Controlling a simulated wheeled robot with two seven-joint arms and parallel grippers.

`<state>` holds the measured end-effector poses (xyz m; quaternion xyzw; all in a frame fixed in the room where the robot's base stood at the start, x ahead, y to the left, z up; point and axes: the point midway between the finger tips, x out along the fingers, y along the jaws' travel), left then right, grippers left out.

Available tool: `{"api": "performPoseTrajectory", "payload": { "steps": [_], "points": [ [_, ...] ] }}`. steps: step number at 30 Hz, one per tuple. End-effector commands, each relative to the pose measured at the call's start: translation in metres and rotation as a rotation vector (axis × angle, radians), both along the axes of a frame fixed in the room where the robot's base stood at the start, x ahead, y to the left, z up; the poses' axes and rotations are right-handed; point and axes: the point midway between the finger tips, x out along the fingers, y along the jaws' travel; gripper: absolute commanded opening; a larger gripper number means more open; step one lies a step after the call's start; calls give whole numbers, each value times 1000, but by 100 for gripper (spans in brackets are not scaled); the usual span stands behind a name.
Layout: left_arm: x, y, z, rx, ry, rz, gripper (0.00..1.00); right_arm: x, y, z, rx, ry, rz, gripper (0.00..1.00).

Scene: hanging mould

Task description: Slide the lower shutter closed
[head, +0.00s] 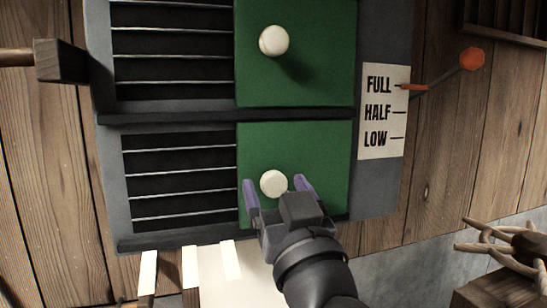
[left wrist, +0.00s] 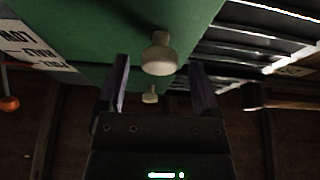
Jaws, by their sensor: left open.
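The lower shutter (head: 300,150) is a green panel with a round cream knob (head: 273,183), on the right half of the lower opening. Dark slats (head: 180,175) show uncovered to its left. My left gripper (head: 278,186) is open, its two purple fingers on either side of the knob in the head view. In the left wrist view a cream knob (left wrist: 159,55) stands just beyond and between the open fingertips (left wrist: 158,75), and no contact shows. A second, smaller knob (left wrist: 150,95) appears farther away there. My right gripper is not in view.
An upper green shutter (head: 320,75) with its own knob (head: 274,40) is above, past a dark rail (head: 225,116). A FULL/HALF/LOW label (head: 384,112) and an orange-knobbed lever (head: 472,59) are at right. A dark block (head: 62,62) juts out at left. Wooden pegs (head: 500,245) stand lower right.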

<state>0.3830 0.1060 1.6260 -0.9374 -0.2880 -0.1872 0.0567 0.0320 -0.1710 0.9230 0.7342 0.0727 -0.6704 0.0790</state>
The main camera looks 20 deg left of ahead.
Motion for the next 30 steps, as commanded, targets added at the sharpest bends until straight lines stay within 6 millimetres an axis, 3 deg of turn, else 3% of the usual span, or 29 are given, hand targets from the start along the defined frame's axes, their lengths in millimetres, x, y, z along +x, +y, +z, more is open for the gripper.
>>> {"api": "performPoseTrajectory", "payload": {
  "steps": [3, 12, 14, 24, 30],
  "points": [
    [12, 8, 8, 2, 2, 1, 82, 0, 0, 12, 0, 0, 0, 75],
    [17, 11, 7, -1, 2, -1, 82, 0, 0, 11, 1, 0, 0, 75],
    [17, 11, 7, -1, 2, -1, 72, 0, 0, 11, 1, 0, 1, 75],
    [17, 11, 7, 0, 3, -1, 0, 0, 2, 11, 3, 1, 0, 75],
    [17, 11, 7, 0, 3, -1, 0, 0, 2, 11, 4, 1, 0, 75]
  ]
}}
